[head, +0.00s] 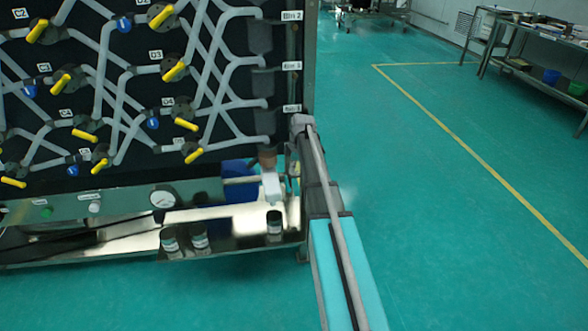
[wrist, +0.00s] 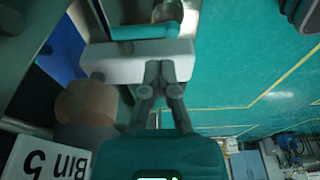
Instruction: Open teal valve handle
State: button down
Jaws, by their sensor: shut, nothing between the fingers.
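In the wrist view a teal bar (wrist: 143,32), which looks like the valve handle, lies behind a pale grey block (wrist: 115,64). My gripper (wrist: 166,70) is shut and empty. Its fingertips overlap the right part of the block in the picture; I cannot tell whether they touch it. The teal bar is just beyond the fingertips, partly hidden by the block. In the head view the pale block (head: 271,187) shows at the panel's lower right, beside my arm. I cannot make out the teal handle or my fingertips there.
A brown cylinder (wrist: 85,103) and a "Bin 5" label (wrist: 48,160) are left of my fingers. A panel with yellow handles (head: 175,70) and grey pipes stands on the left. Several dark jars (head: 200,238) stand on the metal shelf (head: 235,240). The floor (head: 450,230) to the right is clear.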

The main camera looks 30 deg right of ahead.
aim_at(288, 185)
jog(key=shift+w+a+f+b, duration=0.1)
jog(key=shift+a+f+b, duration=0.1)
jog(key=shift+f+b, duration=0.75)
jog(key=shift+w+a+f+b, duration=0.1)
jog(key=shift+a+f+b, duration=0.1)
jog(key=shift+f+b, duration=0.8)
jog(key=shift+a+f+b, duration=0.2)
jog(key=shift+f+b, duration=0.6)
jog(key=shift+f, duration=0.3)
jog(key=shift+d, duration=0.1)
jog(key=shift+s, duration=0.1)
jog(key=shift+s+d+f, duration=0.1)
jog(key=shift+f, duration=0.05)
